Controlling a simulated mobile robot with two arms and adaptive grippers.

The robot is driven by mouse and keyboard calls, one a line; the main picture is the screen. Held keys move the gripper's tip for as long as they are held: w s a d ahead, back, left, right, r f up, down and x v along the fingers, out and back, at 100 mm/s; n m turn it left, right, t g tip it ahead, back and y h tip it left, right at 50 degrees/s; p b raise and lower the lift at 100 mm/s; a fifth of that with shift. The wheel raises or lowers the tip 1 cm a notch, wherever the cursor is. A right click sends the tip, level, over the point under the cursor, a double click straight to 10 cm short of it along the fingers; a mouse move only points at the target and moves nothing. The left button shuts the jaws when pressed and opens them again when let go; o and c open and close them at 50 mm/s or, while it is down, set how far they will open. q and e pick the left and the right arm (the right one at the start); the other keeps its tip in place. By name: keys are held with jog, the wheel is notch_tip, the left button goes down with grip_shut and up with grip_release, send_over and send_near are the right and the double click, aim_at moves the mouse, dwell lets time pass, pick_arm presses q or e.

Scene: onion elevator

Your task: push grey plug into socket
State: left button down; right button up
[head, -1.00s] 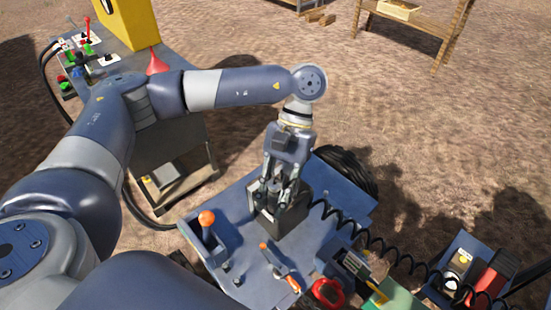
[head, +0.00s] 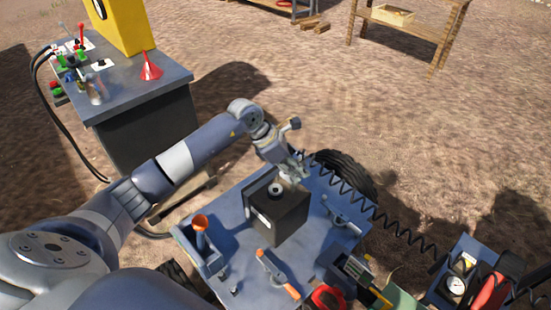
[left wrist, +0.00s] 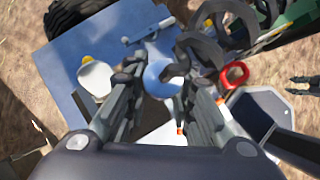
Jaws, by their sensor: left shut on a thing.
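My left gripper (head: 292,172) is beside and behind the black box (head: 283,212) on the blue cart. In the left wrist view its two fingers (left wrist: 162,92) close on a rounded grey-blue piece, which looks like the grey plug (left wrist: 162,76). A black coiled cable runs from near the gripper to the right. The box has a round dark-and-light fitting on its top, apparently the socket (head: 276,189); the plug looks apart from it. The plug is mostly hidden by the fingers in the head view.
The blue cart (head: 320,250) carries an orange-topped lever (head: 201,226), an orange-handled lever (head: 278,272) and a red ring (head: 327,298). The coiled cable (head: 375,205) crosses its right side. A gauge unit (head: 457,285) is lower right. A bench (head: 150,85) stands upper left.

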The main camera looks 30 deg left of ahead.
pick_arm(q)
jog(key=w+a+f+n+t+y+b, duration=0.2)
jog(key=w+a+f+n+y+b, duration=0.1)
jog(key=a+f+n, duration=0.4)
jog(key=shift+a+f, duration=0.2)
jog(key=shift+a, duration=0.25)
dwell(0.4)
jog(key=shift+s+f+b, duration=0.1)
jog(key=shift+f+b, duration=0.05)
jog(key=shift+b, duration=0.3)
dwell(0.3)
dwell(0.5)
jog(key=shift+f+b, duration=2.2)
jog(key=shift+f, duration=0.3)
dwell(0.8)
jog(key=c, duration=1.3)
grip_release()
jog(key=shift+o, duration=0.3)
